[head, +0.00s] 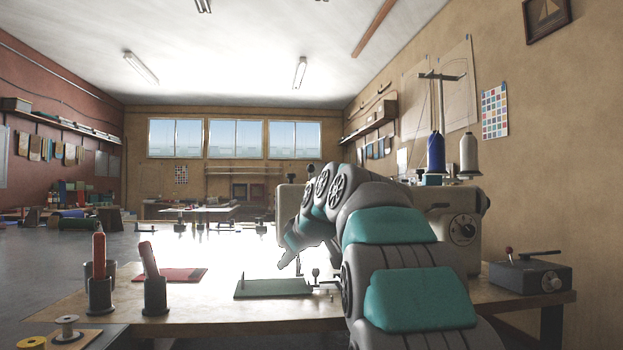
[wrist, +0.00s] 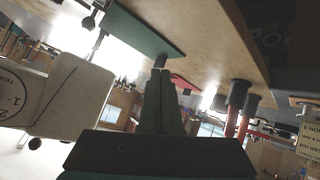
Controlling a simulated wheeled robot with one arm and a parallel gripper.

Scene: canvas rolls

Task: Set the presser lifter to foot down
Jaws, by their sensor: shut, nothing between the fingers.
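The cream sewing machine (head: 460,235) stands on the table, mostly behind my arm in the head view. In the wrist view its head (wrist: 75,90) fills the left side, with a dial marked 1. My gripper (head: 280,265) points down beside the machine's head, above the table. Its fingers (wrist: 160,75) are together and empty. A dark round knob on a short stem (wrist: 88,22) shows near the green plate (wrist: 145,32). I cannot tell which part is the presser lifter, or its position. The green plate also shows in the head view (head: 272,289).
A dark box with a red-knobbed lever (head: 530,274) stands at the table's right. Thread cones (head: 436,152) stand above the machine.

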